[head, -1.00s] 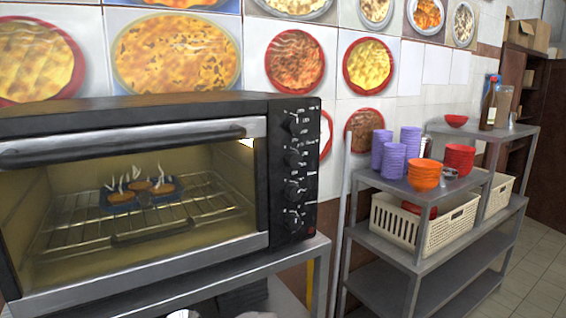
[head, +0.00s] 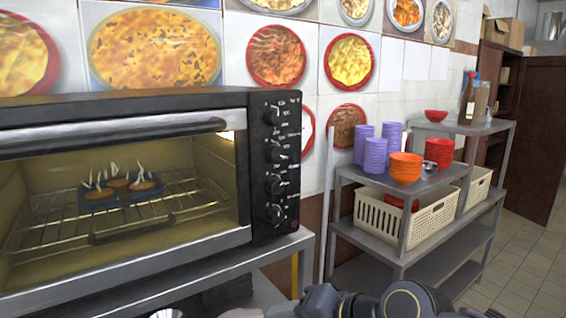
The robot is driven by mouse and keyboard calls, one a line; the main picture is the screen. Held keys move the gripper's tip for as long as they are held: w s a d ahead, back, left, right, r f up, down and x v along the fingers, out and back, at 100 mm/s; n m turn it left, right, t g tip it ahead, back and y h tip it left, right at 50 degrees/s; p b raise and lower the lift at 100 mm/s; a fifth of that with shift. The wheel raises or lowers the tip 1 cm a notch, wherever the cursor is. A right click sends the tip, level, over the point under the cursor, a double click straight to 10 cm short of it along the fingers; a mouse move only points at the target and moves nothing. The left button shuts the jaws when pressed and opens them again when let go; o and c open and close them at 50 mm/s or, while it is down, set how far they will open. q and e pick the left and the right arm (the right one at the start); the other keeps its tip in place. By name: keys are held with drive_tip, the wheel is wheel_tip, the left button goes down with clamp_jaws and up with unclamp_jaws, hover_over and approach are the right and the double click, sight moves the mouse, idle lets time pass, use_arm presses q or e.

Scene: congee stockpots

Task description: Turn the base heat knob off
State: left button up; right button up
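A black toaster oven (head: 120,110) stands on a grey metal stand at the left. Its right front panel (head: 276,240) carries a column of several black knobs: a top knob (head: 272,114), an upper-middle knob (head: 273,152), a lower-middle knob (head: 273,184) and a bottom knob (head: 275,214). The printed labels are too small to read, so I cannot tell which is the base heat knob. The oven is lit inside. My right arm shows at the bottom edge, but its gripper fingers are not visible. My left gripper is not in view.
Inside the oven, a dark tray (head: 108,193) with steaming brown food sits on a wire rack. A grey shelf unit (head: 425,262) at the right holds purple cups (head: 375,156), orange bowls (head: 405,168) and cream baskets (head: 425,225). Tiled floor (head: 525,265) is clear at the far right.

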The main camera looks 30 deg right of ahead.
drive_tip(key=w+d+r+m+t+b, duration=0.1)
drive_tip(key=w+d+r+m+t, duration=0.35)
drive_tip(key=w+r+m, duration=0.4)
drive_tip(key=m+t+h+b, duration=0.15)
drive_tip(key=m+t, duration=0.25)
drive_tip(key=m, duration=0.6)
approach(279, 155)
drive_tip(key=w, duration=0.1)
drive_tip(key=shift+g+h, duration=0.25)
drive_tip(key=w, duration=0.3)
drive_tip(key=w+a+p, duration=0.1)
drive_tip(key=w, duration=0.3)
drive_tip(key=shift+w+a+r, duration=0.1)
drive_tip(key=shift+a+r, duration=0.1)
drive_tip(key=c, duration=1)
